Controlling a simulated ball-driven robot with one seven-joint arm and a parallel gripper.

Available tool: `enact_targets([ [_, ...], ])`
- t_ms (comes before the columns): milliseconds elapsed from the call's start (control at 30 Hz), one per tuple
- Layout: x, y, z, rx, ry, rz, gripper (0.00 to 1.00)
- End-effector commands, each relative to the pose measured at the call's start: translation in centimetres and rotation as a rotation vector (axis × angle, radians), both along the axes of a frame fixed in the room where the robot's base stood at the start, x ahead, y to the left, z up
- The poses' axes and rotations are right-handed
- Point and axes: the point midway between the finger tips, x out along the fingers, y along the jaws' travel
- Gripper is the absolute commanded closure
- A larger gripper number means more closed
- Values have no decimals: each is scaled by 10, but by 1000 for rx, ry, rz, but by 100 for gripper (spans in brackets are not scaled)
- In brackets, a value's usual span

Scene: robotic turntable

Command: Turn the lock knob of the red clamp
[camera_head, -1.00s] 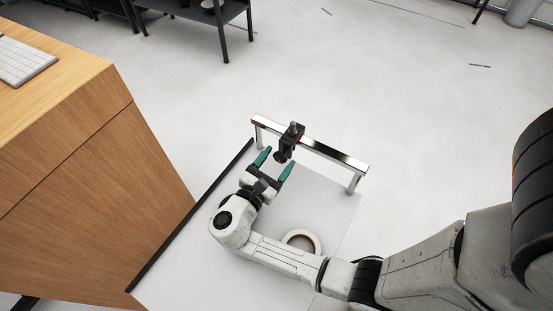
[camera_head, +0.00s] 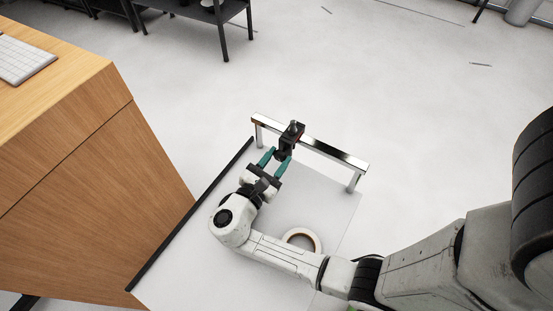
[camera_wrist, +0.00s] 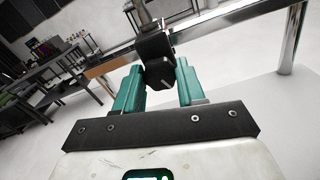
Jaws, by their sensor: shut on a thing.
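The clamp (camera_head: 293,133) is mostly black with a small hint of red and sits on a shiny metal rail (camera_head: 333,153). Its black lock knob (camera_wrist: 158,72) faces my gripper and shows between the teal fingers in the wrist view. My gripper (camera_head: 277,156) is shut on the knob, one finger on each side. The wrist view also shows the gripper (camera_wrist: 160,84) from behind. The fingers partly hide the knob in the head view.
The rail stands on posts at the far edge of a white table (camera_head: 180,270). A ring-shaped roll (camera_head: 318,240) lies on the table beside my arm. A wooden cabinet (camera_head: 90,190) stands to the left. Open floor lies beyond the rail.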

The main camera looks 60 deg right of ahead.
Motion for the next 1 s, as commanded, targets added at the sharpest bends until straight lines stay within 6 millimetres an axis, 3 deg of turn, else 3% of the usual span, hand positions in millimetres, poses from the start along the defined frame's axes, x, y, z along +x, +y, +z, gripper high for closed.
enact_targets([
  [300,0,0,-1,-1,-237,1,91],
  [600,0,0,0,-1,-250,1,91],
  [633,0,0,0,-1,-249,1,59],
  [867,0,0,0,-1,-248,1,37],
  [1000,0,0,0,-1,-248,0,35],
])
